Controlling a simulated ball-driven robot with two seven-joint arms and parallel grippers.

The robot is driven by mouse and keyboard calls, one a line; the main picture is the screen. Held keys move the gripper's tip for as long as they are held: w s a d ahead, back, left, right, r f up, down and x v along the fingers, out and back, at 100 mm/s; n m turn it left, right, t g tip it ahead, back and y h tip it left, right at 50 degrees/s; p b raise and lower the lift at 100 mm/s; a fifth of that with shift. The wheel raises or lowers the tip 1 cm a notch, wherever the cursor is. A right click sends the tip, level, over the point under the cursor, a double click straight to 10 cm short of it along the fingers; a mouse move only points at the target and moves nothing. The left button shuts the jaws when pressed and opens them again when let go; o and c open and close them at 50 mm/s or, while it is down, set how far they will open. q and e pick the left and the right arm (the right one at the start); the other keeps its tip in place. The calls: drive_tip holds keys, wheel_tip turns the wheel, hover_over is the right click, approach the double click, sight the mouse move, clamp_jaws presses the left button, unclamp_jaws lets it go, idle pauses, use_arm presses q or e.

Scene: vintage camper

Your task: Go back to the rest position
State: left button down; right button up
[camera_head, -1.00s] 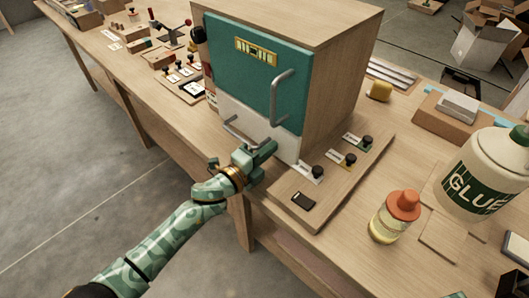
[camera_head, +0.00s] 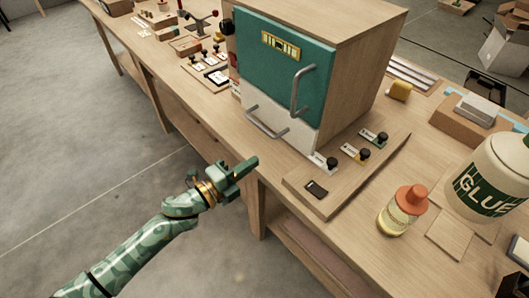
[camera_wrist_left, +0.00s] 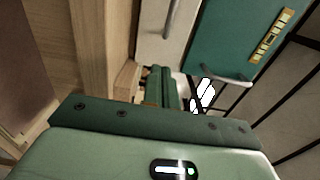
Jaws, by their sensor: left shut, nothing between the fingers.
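My left gripper (camera_head: 246,168) is shut and empty, in front of the workbench edge and below the cabinet's lower handle. It is apart from the handle in the head view. In the left wrist view its fingers (camera_wrist_left: 162,85) show at the middle, with the cabinet behind them. The cabinet (camera_head: 365,80) has a teal upper door (camera_head: 270,70) and a white lower front (camera_head: 270,122), each with a metal handle. Both fronts look closed. My right gripper is in neither view.
The wooden workbench (camera_head: 340,243) carries a glue bottle (camera_head: 485,185), an orange-capped bottle (camera_head: 402,210), a board with several small switches (camera_head: 355,153) and a yellow block (camera_head: 399,91). The concrete floor (camera_head: 70,130) left of my arm is clear.

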use_arm(q)
drive_tip(key=w+a+f+n+t+y, duration=0.25)
drive_tip(key=a+f+n+y, duration=0.55)
drive_tip(key=a+f+n, duration=0.55)
drive_tip(key=s+a+f+n+g+y, duration=0.2)
drive_tip(key=s+a+f, duration=0.2)
drive_tip(key=f, duration=0.3)
drive_tip(key=s+a+f+n+g+y, duration=0.2)
drive_tip(key=s+a+f, duration=0.1)
drive_tip(key=f, duration=0.4)
drive_tip(key=s+a+f+n+g+y, duration=0.2)
drive_tip(key=s+a+f+n, duration=0.25)
drive_tip(key=s+f, duration=0.6)
drive_tip(key=s+f+n+g, duration=0.1)
drive_tip(key=s+f+g, duration=0.1)
drive_tip(key=s, duration=1.4)
drive_tip(key=s+f+n+g, duration=0.2)
drive_tip(key=s+f+g, duration=0.1)
drive_tip(key=s, duration=1.3)
drive_tip(key=shift+a+f+g+y, duration=0.2)
drive_tip(key=shift+a+g+y, duration=0.1)
drive_tip(key=shift+g, duration=0.35)
